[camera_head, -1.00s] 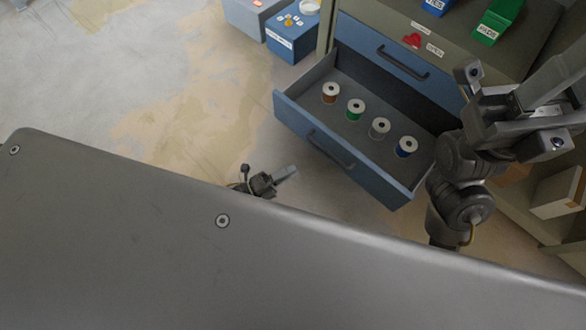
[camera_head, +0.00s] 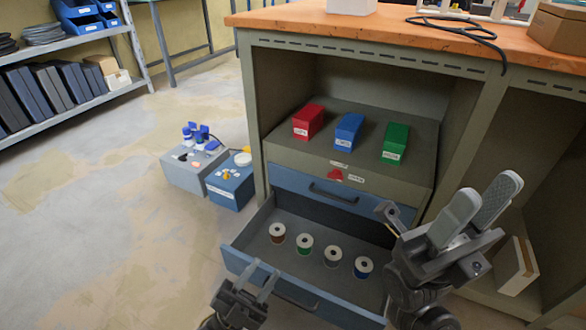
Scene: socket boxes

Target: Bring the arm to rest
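My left gripper (camera_head: 263,273) is low in the head view, in front of the open lower drawer's front panel. Its two fingers are apart with nothing between them. My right gripper (camera_head: 489,190) is at the right, beside the drawer unit, fingers pointing up. Its two pale fingers are apart and hold nothing. I cannot tell whether either gripper touches the drawer.
Red (camera_head: 308,122), blue (camera_head: 349,132) and green (camera_head: 395,143) boxes stand on the drawer unit under the orange workbench top (camera_head: 390,35). A grey box (camera_head: 190,172) and a blue box (camera_head: 230,183) sit on the floor left of it. The floor further left is clear.

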